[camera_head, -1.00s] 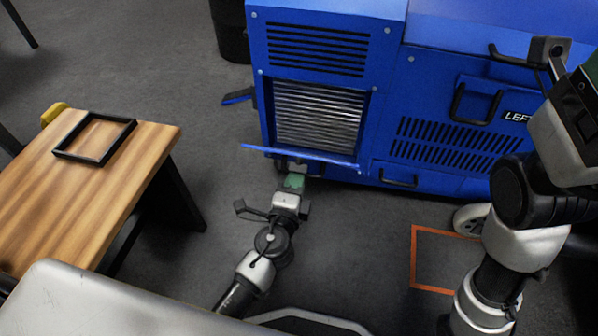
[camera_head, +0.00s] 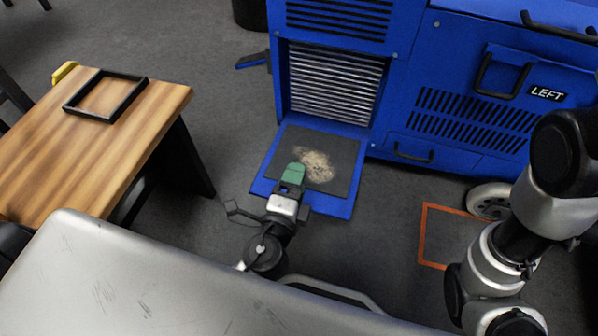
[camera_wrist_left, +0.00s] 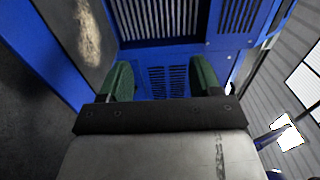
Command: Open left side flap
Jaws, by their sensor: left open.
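The blue machine (camera_head: 410,60) has a finned opening (camera_head: 333,82) at its left end. Below the opening, the side flap (camera_head: 338,170) is folded down and out, its dark inner face with a pale dusty patch turned up. My left gripper (camera_head: 293,174), with green fingertips, is over the flap's near left part in the head view; I cannot tell if it touches. In the left wrist view, the green fingers of the gripper (camera_wrist_left: 160,82) are apart with nothing between them, and the flap (camera_wrist_left: 62,52) shows to their left. My right gripper is out of view.
A wooden table (camera_head: 80,160) with a black frame (camera_head: 105,96) stands at the left. An orange floor outline (camera_head: 432,266) and a wheel (camera_head: 490,200) are at the right. Open floor (camera_head: 225,110) lies between table and machine.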

